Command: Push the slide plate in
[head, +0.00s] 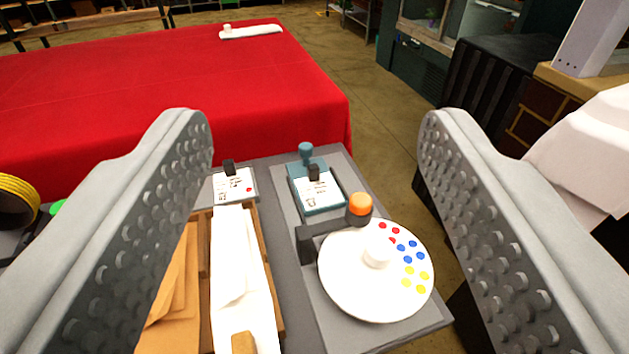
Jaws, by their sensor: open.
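My gripper (315,125) is open, its two grey studded fingers wide apart at the left and right of the view, with nothing between the tips. Beyond and below the tips, on a grey table (292,290), is a teal plate (322,205) with a white printed card, a black clip and a blue-teal round knob (306,149) at its far end. I cannot tell for sure whether this is the slide plate, or how far in it sits. No finger appears to touch it.
A white round disc (345,285) with red, blue and yellow dots stands near the table's right edge, beside an orange-topped black post (360,205). A wooden tray (203,262) holds white paper. A red-covered table (180,90) lies beyond; open floor is to its right.

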